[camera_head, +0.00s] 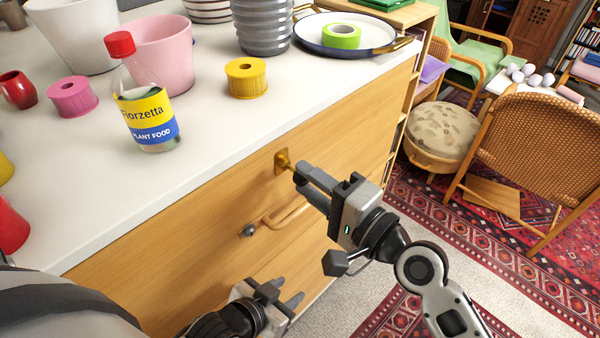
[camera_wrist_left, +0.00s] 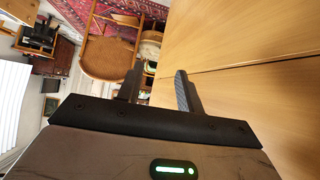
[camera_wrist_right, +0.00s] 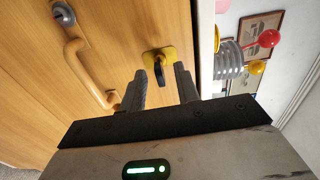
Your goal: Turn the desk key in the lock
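The desk key (camera_head: 286,162) sticks out of a brass lock plate (camera_head: 279,163) on the front of the wooden drawer unit. The key also shows in the right wrist view (camera_wrist_right: 159,74), dark against the yellow plate. My right gripper (camera_head: 301,175) is right in front of the lock. Its fingers (camera_wrist_right: 160,88) are apart, with the key showing between them and a gap on each side; I see no contact. My left gripper (camera_head: 282,294) is lower down, by the drawer front. In the left wrist view its fingers (camera_wrist_left: 158,84) are open and empty.
A wooden handle (camera_head: 288,214) and a grey round knob or lock (camera_head: 249,230) are on the front below the key. On the white top stand a plant food bottle (camera_head: 146,105), pots and a tray (camera_head: 372,44). A stool (camera_head: 440,135) and wicker chair (camera_head: 533,135) stand right.

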